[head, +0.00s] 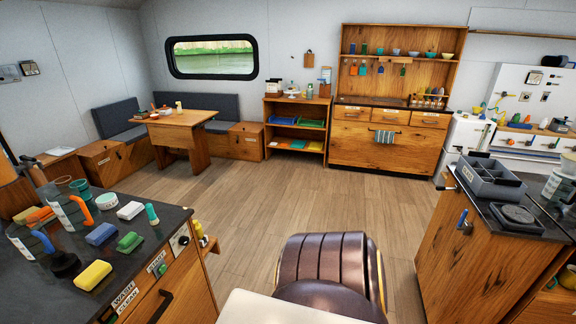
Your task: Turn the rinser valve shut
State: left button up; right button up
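No thing in the head view can be read for certain as the rinser valve. A blue lever (462,216) stands tilted on the side of the right-hand wooden cabinet, with a dark round fitting just below it. A small white panel with a round dial (182,240) is on the end of the left counter, close to a green knob (162,269) beside a label that seems to read PUMP. Neither of my grippers can be made out.
The left dark counter (135,252) holds sponges, cups and bottles. A grey divided tray (487,178) sits on the right cabinet. The wooden floor (300,195) between is clear.

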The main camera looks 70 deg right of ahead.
aim_at(458, 227)
jog(key=l+z, duration=0.1)
jog(key=z, duration=0.4)
jog(key=l+z, duration=0.1)
jog(key=z, duration=0.4)
jog(key=l+z, duration=0.1)
jog(key=z, duration=0.9)
jog(key=i+l+z, duration=0.1)
jog(key=z, duration=0.4)
jog(key=i+z, duration=0.1)
jog(key=z, duration=0.9)
jog(key=i+z, duration=0.15)
jog(key=z, duration=0.35)
